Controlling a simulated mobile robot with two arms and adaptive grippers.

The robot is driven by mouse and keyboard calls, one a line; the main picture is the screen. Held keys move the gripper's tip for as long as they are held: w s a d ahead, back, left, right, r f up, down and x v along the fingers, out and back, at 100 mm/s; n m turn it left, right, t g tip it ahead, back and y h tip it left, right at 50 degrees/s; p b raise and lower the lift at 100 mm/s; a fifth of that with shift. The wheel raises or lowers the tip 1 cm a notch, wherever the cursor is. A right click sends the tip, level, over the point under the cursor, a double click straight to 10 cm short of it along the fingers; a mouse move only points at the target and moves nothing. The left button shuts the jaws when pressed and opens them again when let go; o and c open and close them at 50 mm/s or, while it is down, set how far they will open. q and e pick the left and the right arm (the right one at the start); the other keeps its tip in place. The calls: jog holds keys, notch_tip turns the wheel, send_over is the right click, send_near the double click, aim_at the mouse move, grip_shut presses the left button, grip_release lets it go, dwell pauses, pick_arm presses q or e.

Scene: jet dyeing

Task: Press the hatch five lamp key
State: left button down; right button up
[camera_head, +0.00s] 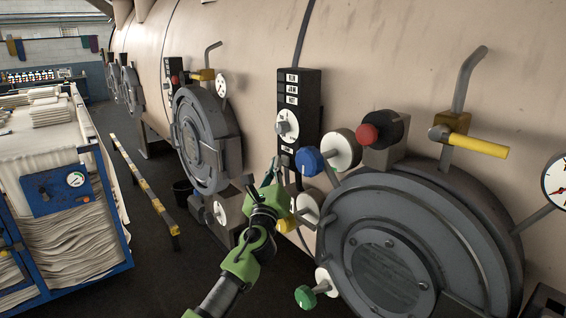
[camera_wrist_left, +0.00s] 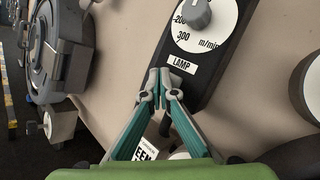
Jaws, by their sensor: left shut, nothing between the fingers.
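A tall black control panel (camera_head: 307,101) stands on the tank wall, with labelled windows at its top and a white dial (camera_head: 287,126) below them. In the left wrist view the panel (camera_wrist_left: 213,72) shows the dial (camera_wrist_left: 205,20) and a white LAMP label (camera_wrist_left: 183,64) under it. My left gripper (camera_head: 274,172) is shut and empty at the panel's lower end. In the left wrist view its fingertips (camera_wrist_left: 160,78) overlap the panel just below the label. They cover the spot where a key could be; I cannot tell whether they touch it. No hatch number is readable.
A large round grey hatch (camera_head: 405,250) is right of the gripper, with blue (camera_head: 309,161), red and green knobs and a yellow handle (camera_head: 478,146) around it. Another hatch (camera_head: 203,138) is at left. A blue-framed cloth trolley (camera_head: 75,194) stands far left.

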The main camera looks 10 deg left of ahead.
pick_arm(q)
jog(key=shift+w+d+b, duration=0.35)
jog(key=shift+b, duration=0.1)
dwell(1.0)
jog(key=shift+f, duration=0.1)
jog(key=shift+s+a+p, duration=0.1)
jog(key=shift+s+p, duration=0.05)
jog(key=shift+p, duration=0.15)
jog(key=shift+s+a+f, duration=0.15)
jog(key=shift+s+a, duration=0.15)
jog(key=shift+s, duration=0.15)
jog(key=s+a+p, duration=0.3)
jog(key=s+a, duration=0.1)
jog(key=shift+s, duration=0.4)
